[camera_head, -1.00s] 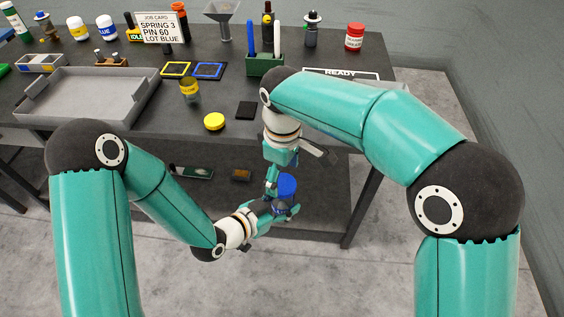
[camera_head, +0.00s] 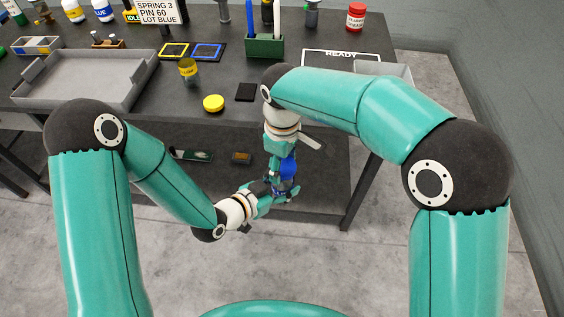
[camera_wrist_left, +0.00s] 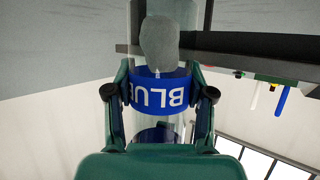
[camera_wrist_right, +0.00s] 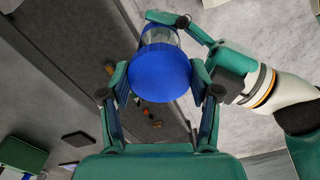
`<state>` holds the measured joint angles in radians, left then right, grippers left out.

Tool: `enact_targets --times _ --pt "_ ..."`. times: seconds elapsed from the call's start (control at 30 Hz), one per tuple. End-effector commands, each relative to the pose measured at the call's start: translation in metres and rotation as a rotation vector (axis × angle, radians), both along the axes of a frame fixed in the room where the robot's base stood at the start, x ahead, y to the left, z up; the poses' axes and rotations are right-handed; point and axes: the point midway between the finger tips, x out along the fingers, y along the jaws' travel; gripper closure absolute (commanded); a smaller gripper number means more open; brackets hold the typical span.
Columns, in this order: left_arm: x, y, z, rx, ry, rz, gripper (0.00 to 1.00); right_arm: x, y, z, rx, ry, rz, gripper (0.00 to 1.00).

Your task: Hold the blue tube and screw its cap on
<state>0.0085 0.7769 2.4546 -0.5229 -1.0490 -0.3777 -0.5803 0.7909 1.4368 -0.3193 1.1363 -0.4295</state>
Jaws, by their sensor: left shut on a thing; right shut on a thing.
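The blue tube (camera_wrist_left: 160,52) is clear, with a blue band (camera_wrist_left: 171,91) lettered BLUE and a grey mass inside. My left gripper (camera_head: 284,193) is shut on it, its fingers on either side of the band in the left wrist view. The blue cap (camera_wrist_right: 160,75) sits at the tube's end in the right wrist view; whether it is threaded on cannot be told. My right gripper (camera_head: 288,160) is shut on the cap (camera_head: 289,169) from above, one finger on each side. Both grippers are in front of the table's near edge, below its top. Fingers partly hide the tube.
The dark table (camera_head: 310,93) stands beyond my arms. On it are a yellow-labelled jar (camera_head: 188,73), a yellow cap (camera_head: 213,103), a black pad (camera_head: 246,92), a grey tray (camera_head: 85,92) and a green holder (camera_head: 264,46). A lower shelf (camera_head: 320,185) lies behind the grippers.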

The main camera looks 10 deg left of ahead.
Motion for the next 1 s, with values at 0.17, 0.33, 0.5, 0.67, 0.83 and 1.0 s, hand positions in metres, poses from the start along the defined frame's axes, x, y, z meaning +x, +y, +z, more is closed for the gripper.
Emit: enact_targets --times 0.17,0.33,0.5,0.67,0.83,1.0 --pt "0.000 0.000 0.000 0.000 -0.001 -0.001 1.00 0.001 0.000 0.000 0.000 -0.002 -0.045 0.80" --pt "0.000 0.000 0.000 0.000 -0.001 -0.001 1.00 0.001 -0.001 0.000 0.000 -0.002 -0.044 0.29" --pt "0.000 0.000 0.000 0.000 -0.001 -0.001 1.00 0.001 0.000 0.000 0.000 -0.002 -0.044 0.09" --pt "0.000 0.000 0.000 0.000 -0.001 -0.001 1.00 0.001 0.000 0.000 -0.001 -0.001 -0.044 0.09" --pt "0.000 0.000 0.000 0.000 -0.001 0.000 1.00 0.001 0.000 0.002 0.000 -0.002 -0.044 0.09" --pt "0.000 0.000 0.000 0.000 -0.001 0.000 1.00 0.002 0.000 0.019 0.001 -0.005 -0.045 0.09"
